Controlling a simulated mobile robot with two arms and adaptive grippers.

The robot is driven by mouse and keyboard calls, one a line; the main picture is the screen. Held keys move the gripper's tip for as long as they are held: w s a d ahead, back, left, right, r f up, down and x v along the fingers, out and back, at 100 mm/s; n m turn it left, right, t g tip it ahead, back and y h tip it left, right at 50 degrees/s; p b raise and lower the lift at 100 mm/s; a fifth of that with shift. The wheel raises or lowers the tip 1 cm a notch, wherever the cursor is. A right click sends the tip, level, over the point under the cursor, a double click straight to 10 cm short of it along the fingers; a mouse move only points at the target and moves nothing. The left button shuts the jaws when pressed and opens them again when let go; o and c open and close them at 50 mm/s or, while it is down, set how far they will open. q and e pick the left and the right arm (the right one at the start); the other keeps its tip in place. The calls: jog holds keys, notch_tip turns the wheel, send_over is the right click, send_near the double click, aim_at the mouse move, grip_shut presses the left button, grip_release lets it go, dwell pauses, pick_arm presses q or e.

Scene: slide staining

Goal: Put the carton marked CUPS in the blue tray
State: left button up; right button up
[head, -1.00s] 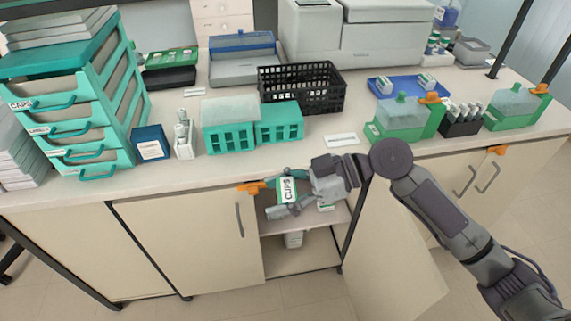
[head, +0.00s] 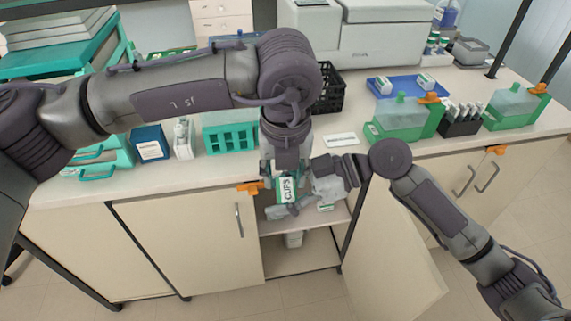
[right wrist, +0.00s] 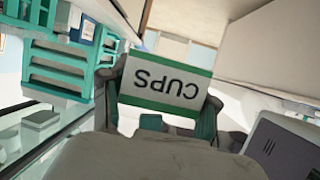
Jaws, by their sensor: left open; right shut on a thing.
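The carton marked CUPS (head: 286,189), white with green bands, is held in front of the counter edge, above the open cupboard. My right gripper (head: 280,201) is shut on it. In the right wrist view the carton (right wrist: 166,84) sits between the fingers with its lettering upside down. My left gripper (head: 283,168) points down from above at the carton's top, its jaws open. I cannot tell whether its fingers touch the carton. The blue tray (head: 406,94) lies on the counter at the back right and holds two small white and green cartons.
My left arm hides much of the left counter. A black basket (head: 328,88), a green-based container (head: 402,118) and a tube rack (head: 461,121) stand on the counter. The cupboard door (head: 385,255) hangs open; cartons sit on the shelves (head: 304,219) inside.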

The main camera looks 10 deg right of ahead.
aim_at(285, 189)
pick_arm(q)
jog(key=shift+w+f, duration=0.2)
jog(key=shift+f, duration=1.15)
jog(key=shift+w+f, duration=0.2)
jog(key=shift+f, duration=1.15)
jog(key=shift+c, duration=0.5)
jog(key=c, duration=0.5)
jog(key=shift+c, duration=0.8)
pick_arm(e)
jog(key=o, duration=1.1)
jog(key=shift+d, duration=0.1)
